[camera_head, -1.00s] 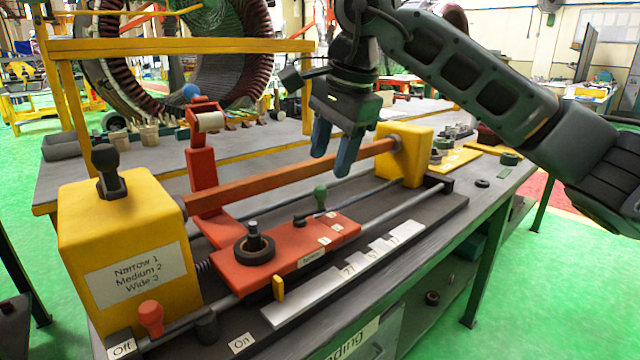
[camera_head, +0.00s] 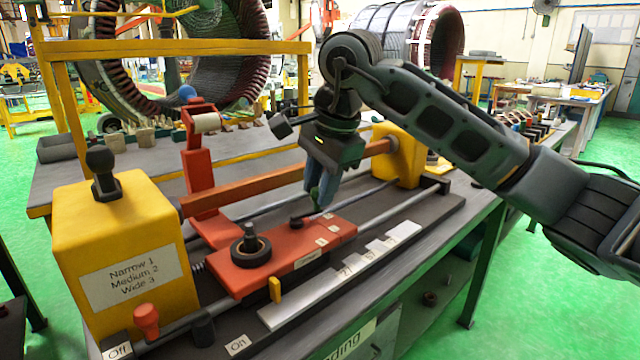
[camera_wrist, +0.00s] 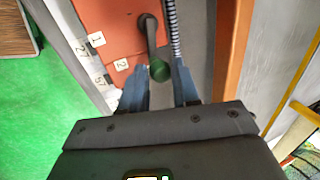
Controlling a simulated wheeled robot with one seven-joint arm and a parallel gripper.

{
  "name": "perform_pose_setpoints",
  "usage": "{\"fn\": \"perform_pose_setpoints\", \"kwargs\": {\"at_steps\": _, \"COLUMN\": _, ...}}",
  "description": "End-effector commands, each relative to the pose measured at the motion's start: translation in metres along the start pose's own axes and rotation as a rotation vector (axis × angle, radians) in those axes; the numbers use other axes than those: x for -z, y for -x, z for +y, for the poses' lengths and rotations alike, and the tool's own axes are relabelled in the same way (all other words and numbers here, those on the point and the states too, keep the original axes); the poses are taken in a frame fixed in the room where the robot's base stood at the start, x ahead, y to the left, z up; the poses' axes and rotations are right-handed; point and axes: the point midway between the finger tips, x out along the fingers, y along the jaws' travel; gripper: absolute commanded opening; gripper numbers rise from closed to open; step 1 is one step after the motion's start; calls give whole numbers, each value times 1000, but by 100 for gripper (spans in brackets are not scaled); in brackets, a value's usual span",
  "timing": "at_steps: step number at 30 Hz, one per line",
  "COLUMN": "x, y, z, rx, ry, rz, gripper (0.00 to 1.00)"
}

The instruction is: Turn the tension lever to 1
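The tension lever is a dark arm with a green knob on the red-orange carriage plate (camera_head: 280,250). Its dark pivot (camera_head: 296,222) shows in the head view, where my fingers mostly hide the knob. In the wrist view the green knob (camera_wrist: 160,70) lies at the gap between my fingertips, and the lever arm (camera_wrist: 151,38) runs from its pivot toward my gripper. The number tag 1 (camera_wrist: 96,39) and tag 2 (camera_wrist: 121,64) are left of the lever there. My gripper (camera_head: 319,198) is open, pointing down at the knob; I cannot tell whether a finger touches it.
An orange bar (camera_head: 240,187) runs close behind my gripper to the yellow blocks. A spring or threaded rod (camera_wrist: 174,30) passes beside the lever.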

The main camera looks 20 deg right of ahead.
Motion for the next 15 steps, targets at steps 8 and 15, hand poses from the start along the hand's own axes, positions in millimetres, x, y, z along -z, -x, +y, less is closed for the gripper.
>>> {"fn": "perform_pose_setpoints", "kwargs": {"at_steps": 8, "x": 0, "y": 0, "z": 0, "rx": 0, "ry": 0, "rz": 0, "gripper": 4}}
{"fn": "perform_pose_setpoints", "kwargs": {"at_steps": 15, "x": 0, "y": 0, "z": 0, "rx": 1, "ry": -6, "rz": 2, "gripper": 0}}
